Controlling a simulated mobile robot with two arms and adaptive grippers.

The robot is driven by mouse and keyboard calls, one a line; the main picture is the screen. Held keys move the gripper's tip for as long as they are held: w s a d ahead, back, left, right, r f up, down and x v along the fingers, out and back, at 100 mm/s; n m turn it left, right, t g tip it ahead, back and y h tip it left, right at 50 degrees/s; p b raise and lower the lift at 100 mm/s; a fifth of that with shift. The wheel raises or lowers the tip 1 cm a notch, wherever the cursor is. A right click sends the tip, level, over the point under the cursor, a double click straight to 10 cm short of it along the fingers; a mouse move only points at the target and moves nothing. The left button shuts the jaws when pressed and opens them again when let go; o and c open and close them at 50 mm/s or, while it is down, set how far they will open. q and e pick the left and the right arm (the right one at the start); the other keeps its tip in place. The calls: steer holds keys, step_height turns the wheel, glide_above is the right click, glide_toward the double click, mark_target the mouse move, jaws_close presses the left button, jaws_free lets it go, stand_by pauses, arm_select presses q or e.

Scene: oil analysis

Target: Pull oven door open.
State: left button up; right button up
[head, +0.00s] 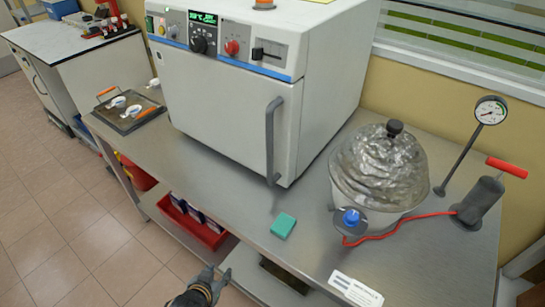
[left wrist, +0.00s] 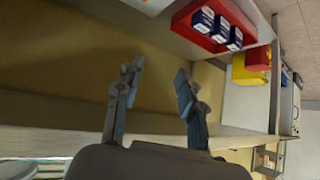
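The white oven (head: 235,85) stands on the steel table in the head view, with its front door (head: 215,110) shut. The grey vertical door handle (head: 270,140) is on the right side of the door. My left gripper (head: 213,277) shows at the bottom of the head view, in front of and below the table's front edge, well apart from the handle. In the left wrist view the two fingers of my left gripper (left wrist: 158,80) are spread apart with nothing between them. The oven is not seen in the left wrist view. My right gripper is in neither view.
On the steel table (head: 235,210) are a green block (head: 283,225), a domed vessel (head: 380,165), a pump (head: 482,198), a gauge (head: 490,110) and a tray (head: 128,112). A red bin (head: 192,222) with boxes sits on the lower shelf. Floor is free at left.

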arm_select(q)
steer(key=w+d+r+t+h+b, duration=0.1)
steer(key=w+d+r+t, duration=0.1)
steer(key=r, duration=0.7)
steer(key=w+d+r+t+h+b, duration=0.1)
steer(key=w+d+r+t, duration=0.1)
steer(key=r, duration=0.7)
steer(key=m+t+h, duration=0.2)
steer(key=t+h, duration=0.1)
steer(key=h, duration=0.1)
glide_toward(268, 154)
steer(key=p+x, duration=0.2)
steer(key=x, duration=0.9)
steer(key=shift+r, duration=0.1)
jaws_close()
